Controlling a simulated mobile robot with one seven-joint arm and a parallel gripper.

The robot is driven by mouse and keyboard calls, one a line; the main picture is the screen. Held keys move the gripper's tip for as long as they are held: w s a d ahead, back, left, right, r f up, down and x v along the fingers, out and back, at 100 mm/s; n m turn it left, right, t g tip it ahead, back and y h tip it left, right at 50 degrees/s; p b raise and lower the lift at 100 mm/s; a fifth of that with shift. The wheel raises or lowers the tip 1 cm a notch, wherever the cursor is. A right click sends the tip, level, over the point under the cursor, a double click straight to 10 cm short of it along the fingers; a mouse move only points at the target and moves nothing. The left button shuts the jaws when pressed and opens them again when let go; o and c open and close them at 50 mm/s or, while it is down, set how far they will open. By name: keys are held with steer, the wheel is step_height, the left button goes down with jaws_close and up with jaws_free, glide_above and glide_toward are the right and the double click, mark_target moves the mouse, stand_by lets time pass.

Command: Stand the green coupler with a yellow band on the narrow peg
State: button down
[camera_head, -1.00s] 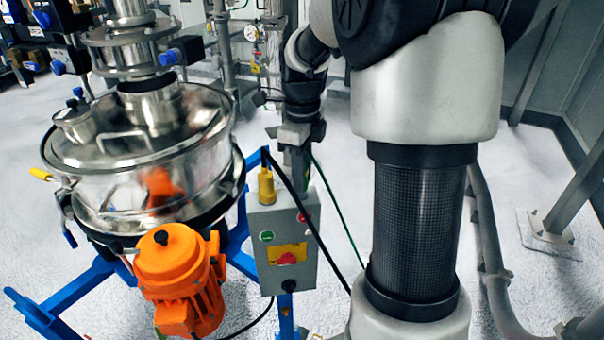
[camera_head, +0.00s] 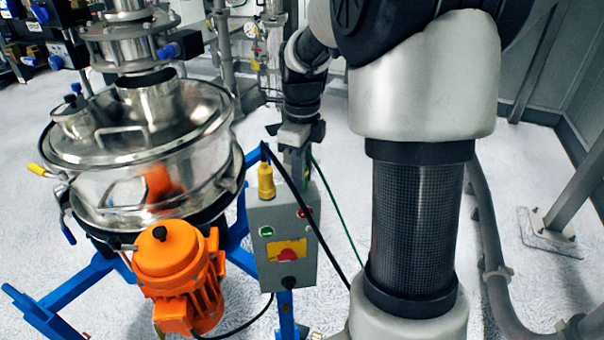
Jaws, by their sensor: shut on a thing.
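My gripper (camera_head: 295,160) points down behind the control box, small and dark in the middle of the view. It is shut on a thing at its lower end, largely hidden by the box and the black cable. A thin dark-green sliver shows beside the fingers, but I cannot make out its shape or any yellow band, so I cannot tell whether it is the green coupler. I cannot make out the narrow peg in this view.
The grey control box (camera_head: 267,218), with a yellow connector (camera_head: 266,182) on top, stands in front of my gripper. The steel sifter (camera_head: 140,150) and orange motor (camera_head: 180,275) are at left. A blue frame (camera_head: 95,278) spreads below. White floor shows behind.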

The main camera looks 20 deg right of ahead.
steer(key=c, duration=1.5)
jaws_free()
steer(key=shift+r, duration=0.1)
